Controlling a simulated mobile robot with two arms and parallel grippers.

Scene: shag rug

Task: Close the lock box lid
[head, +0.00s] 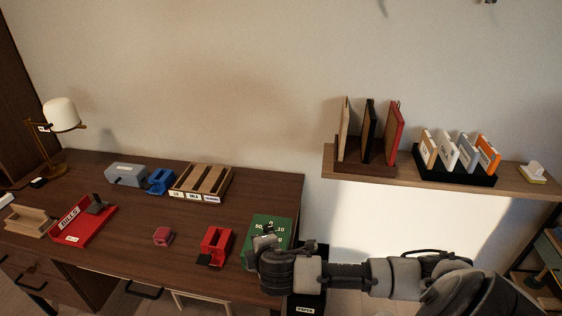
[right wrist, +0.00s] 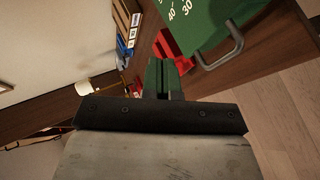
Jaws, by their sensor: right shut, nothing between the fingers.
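A green panel with white dial numbers (head: 283,229), which looks like the lock box lid, is at the right end of the desk. In the right wrist view its numbered face (right wrist: 205,18) and a grey bar handle (right wrist: 222,52) show at the top. I cannot tell whether the lid is raised or shut; my arm hides its lower part. My left gripper is not in view.
The desk (head: 140,225) holds a red stapler-like item (head: 215,246), a small pink block (head: 162,236), a red tray (head: 84,222), a wooden sorter (head: 201,182) and a grey box (head: 127,174). A black paper bin (head: 305,304) stands beyond the desk's right edge. A wall shelf (head: 400,183) holds frames and folders.

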